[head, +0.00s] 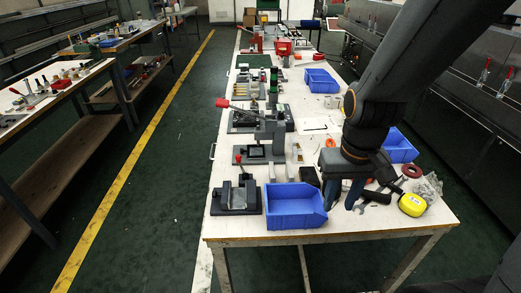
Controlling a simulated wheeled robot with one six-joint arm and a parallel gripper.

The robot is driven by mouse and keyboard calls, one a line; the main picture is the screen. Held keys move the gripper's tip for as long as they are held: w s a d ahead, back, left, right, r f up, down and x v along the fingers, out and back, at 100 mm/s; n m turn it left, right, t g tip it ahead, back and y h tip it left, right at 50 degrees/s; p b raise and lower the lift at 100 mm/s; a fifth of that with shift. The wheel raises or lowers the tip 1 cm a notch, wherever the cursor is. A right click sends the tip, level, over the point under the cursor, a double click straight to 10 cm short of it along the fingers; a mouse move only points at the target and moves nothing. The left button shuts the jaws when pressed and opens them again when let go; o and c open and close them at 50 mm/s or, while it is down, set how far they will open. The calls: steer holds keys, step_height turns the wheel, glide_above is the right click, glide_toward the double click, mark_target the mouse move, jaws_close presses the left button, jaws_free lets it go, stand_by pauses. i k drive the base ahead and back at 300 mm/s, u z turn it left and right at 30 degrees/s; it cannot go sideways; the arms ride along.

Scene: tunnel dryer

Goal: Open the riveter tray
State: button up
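My gripper (343,201) hangs fingers-down over the near right of the white workbench (330,224). Its two fingers stand apart, and I see nothing held between them. Grey bench machines line the left side of the bench. One is a taller press-like machine (268,128) with a red-ended lever (222,102), left of my gripper and farther back. A low grey fixture with a red-knobbed lever (236,196) stands nearest. I cannot tell for certain which is the riveter. No tray on it can be made out clearly, nor whether it is open.
A blue bin (293,207) stands just left of my gripper. More blue bins stand behind it (399,147) and farther back (321,80). A yellow tape measure (412,205) and small tools lie to the right. A green floor aisle with a yellow line (140,150) runs along the left.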

mark_target(254, 152)
steer(key=z, duration=1.65)
steer(key=k, duration=0.9)
steer(key=u, duration=1.65)
steer(key=i, duration=0.5)
steer(key=z, duration=0.35)
steer(key=k, duration=0.65)
steer(key=u, duration=0.4)
steer(key=i, duration=0.95)
